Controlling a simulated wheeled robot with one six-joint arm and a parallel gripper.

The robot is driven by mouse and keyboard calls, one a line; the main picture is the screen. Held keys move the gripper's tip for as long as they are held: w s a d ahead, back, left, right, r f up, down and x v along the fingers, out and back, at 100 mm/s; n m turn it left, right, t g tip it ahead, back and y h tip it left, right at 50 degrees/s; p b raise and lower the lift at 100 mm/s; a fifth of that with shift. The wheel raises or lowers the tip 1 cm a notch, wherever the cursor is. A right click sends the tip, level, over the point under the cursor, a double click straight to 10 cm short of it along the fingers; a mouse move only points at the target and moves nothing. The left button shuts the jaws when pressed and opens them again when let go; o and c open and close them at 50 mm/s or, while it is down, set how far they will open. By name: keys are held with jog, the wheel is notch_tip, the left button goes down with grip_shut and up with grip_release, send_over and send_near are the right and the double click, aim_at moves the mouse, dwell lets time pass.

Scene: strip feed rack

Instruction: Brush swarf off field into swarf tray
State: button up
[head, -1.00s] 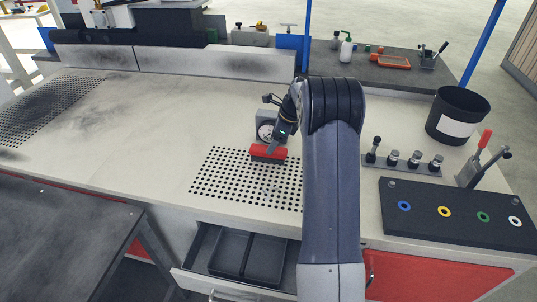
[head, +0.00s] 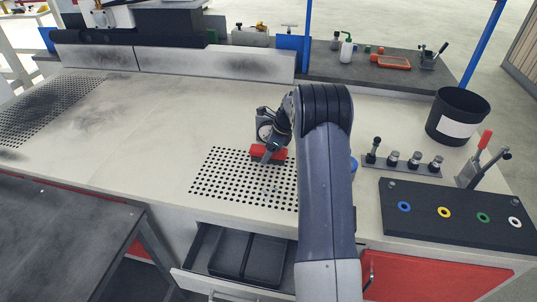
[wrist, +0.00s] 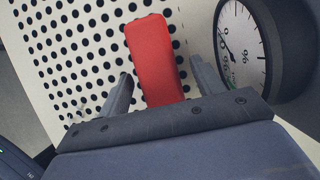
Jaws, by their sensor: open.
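A red block (head: 281,154), possibly the brush, lies at the back edge of the perforated field (head: 235,180). My gripper (head: 271,149) is low over it. In the wrist view my gripper (wrist: 161,70) is open, with one finger on each side of the red block (wrist: 152,40) and gaps left between. Bristles are not visible.
A dial gauge (wrist: 243,45) stands close beside my right finger in the wrist view. A black bin (head: 457,108), a row of small fittings (head: 403,164) and a dark panel with coloured rings (head: 455,213) stand to the right. The bench left of the field is clear.

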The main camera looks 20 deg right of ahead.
jog(key=shift+f, duration=0.1)
jog(key=c, duration=1.1)
notch_tip(320, 180, up, 11)
jog(key=shift+f, duration=0.2)
